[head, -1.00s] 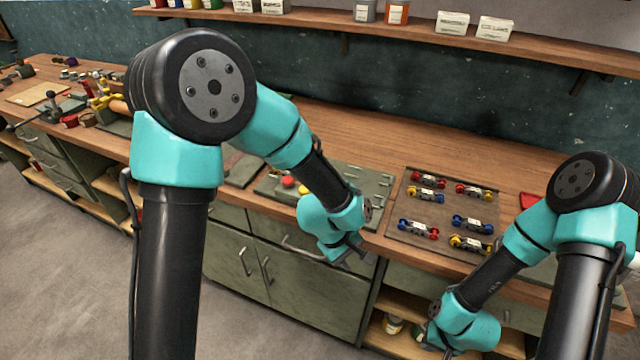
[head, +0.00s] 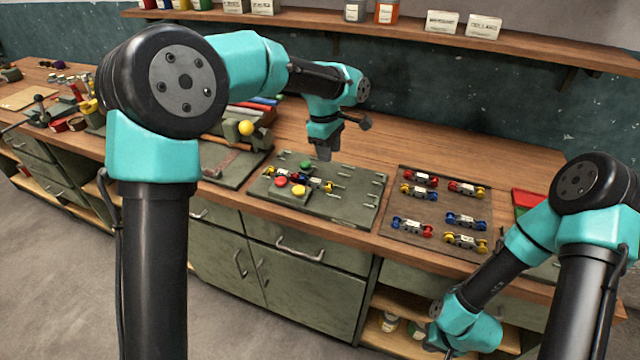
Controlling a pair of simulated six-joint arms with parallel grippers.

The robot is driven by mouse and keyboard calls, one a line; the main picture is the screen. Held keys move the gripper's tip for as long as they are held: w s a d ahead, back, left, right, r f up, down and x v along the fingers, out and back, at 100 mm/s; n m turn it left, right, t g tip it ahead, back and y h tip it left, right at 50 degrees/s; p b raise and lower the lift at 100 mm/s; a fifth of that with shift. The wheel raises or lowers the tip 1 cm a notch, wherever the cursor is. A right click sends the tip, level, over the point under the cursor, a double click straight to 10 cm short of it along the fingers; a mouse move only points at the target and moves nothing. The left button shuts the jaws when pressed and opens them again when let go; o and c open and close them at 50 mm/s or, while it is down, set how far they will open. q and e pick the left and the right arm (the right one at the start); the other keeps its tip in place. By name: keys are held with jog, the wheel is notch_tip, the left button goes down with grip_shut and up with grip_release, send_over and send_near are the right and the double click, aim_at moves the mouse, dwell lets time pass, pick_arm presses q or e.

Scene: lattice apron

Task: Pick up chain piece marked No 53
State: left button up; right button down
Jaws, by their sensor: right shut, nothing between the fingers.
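Several chain pieces with coloured ends and small white labels lie on a brown mat (head: 440,208): a red one (head: 421,179), a red-and-yellow one (head: 466,189), a yellow-and-blue one (head: 419,192), a red-and-blue one (head: 412,227), a blue one (head: 466,221) and a yellow one (head: 465,241). The label numbers are too small to read, so I cannot tell which is No 53. My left gripper (head: 323,153) points down above the green board, left of the mat; its finger gap is unclear. My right gripper (head: 450,353) is shut and empty at the bottom edge, mostly cut off, in front of the bench.
The green board (head: 345,205) carries linked pieces with red, yellow and green knobs. A red and green box (head: 528,200) stands right of the mat. A shelf (head: 400,30) with containers runs above. The bench behind the mat is clear.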

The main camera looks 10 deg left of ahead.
pick_arm(q)
jog(key=w+a+r+n+y, duration=0.1)
jog(key=w+a+r, duration=0.1)
jog(key=a+r, duration=0.2)
jog(key=shift+w+a+r+n, duration=0.2)
jog(key=shift+n, duration=0.2)
jog(key=shift+f, duration=0.1)
send_over(316, 180)
notch_tip(316, 180, down, 12)
jog(key=shift+a+f, duration=0.1)
jog(key=shift+a, duration=0.05)
jog(key=shift+f, duration=2.55)
jog(key=shift+c, duration=0.4)
jog(key=c, duration=0.6)
